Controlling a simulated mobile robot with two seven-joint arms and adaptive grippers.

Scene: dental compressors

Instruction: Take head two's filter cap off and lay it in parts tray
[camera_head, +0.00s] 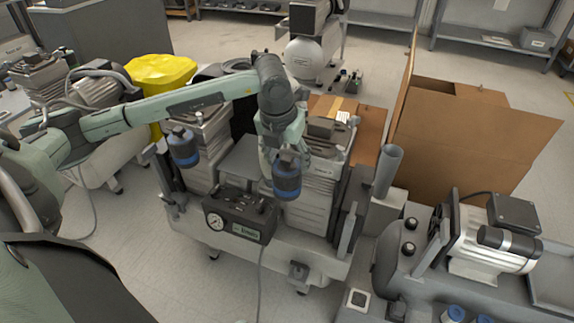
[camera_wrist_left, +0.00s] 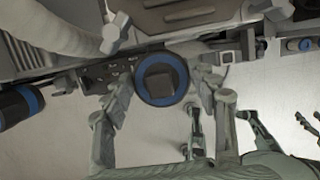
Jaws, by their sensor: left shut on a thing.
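Head two's filter cap (camera_head: 287,178), dark with a blue band, is at the front of the right-hand head (camera_head: 312,200) of the middle compressor. In the left wrist view the cap (camera_wrist_left: 161,78) shows as a blue ring with a dark square centre. My left gripper (camera_head: 284,152) reaches it from above and is shut on it, one finger on each side. I cannot tell whether the cap still touches its seat. A similar cap (camera_head: 182,147) is on the left-hand head. I cannot make out a parts tray. Pale finger-like parts show low right in the wrist view; their state is unclear.
A gauge box (camera_head: 238,215) sits just left of and below the cap. A grey upright tube (camera_head: 387,170) and an open cardboard box (camera_head: 475,135) stand to the right. Another compressor (camera_head: 490,245) fills the lower right. A yellow bag-like bin (camera_head: 160,72) is behind my left arm.

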